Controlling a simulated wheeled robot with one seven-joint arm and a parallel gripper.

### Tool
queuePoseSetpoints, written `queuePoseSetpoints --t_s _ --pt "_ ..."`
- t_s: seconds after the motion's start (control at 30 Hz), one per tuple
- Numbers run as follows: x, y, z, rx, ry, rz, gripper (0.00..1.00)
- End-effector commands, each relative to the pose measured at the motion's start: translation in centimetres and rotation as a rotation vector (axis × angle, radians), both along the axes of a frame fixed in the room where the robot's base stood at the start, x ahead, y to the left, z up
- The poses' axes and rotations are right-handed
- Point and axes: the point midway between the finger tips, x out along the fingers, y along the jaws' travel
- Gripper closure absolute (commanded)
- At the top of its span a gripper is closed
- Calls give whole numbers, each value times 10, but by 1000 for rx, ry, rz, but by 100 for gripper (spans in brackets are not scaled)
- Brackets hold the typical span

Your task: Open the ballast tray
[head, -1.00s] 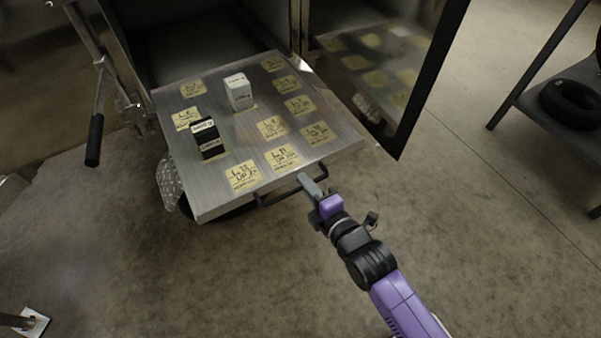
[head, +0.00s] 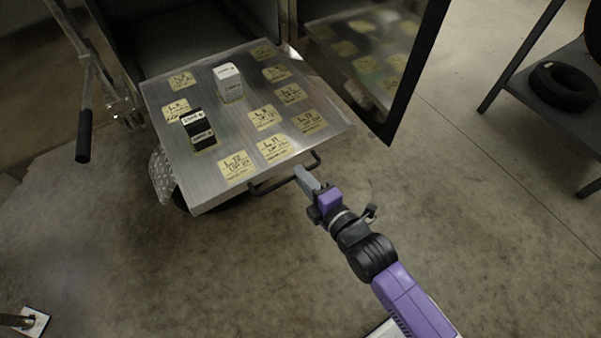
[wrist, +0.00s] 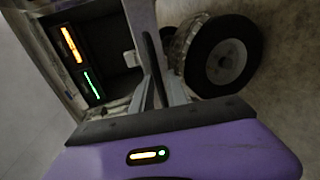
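The ballast tray (head: 205,188) is a flat metal drawer with yellow labels, pulled well out of the trailer's cabinet. A dark bar handle (head: 263,189) runs along its front edge. A white block (head: 229,84) and a black block with white bands (head: 198,130) stand on the tray. My gripper (head: 303,176) is at the right part of the handle, its grey fingers overlapping the bar in the head view. In the wrist view the fingers (wrist: 158,88) flank a dark bar, but I cannot tell whether they press on it.
An open cabinet door (head: 375,65) hangs to the right of the tray. A lever with a black grip (head: 84,137) stands at the left. A shelf rack (head: 560,118) with a tyre (head: 563,86) is at far right. A trailer wheel (wrist: 226,60) shows in the wrist view. Floor in front is clear.

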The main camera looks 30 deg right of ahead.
Motion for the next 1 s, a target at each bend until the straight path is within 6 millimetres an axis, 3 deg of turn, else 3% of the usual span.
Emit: queuePoseSetpoints --t_s 0.2,0.4,1.0 --pt "-36 0 8 1 3 0 81" --pt "-57 0 12 2 2 1 81" --pt "-63 0 13 2 2 1 81"
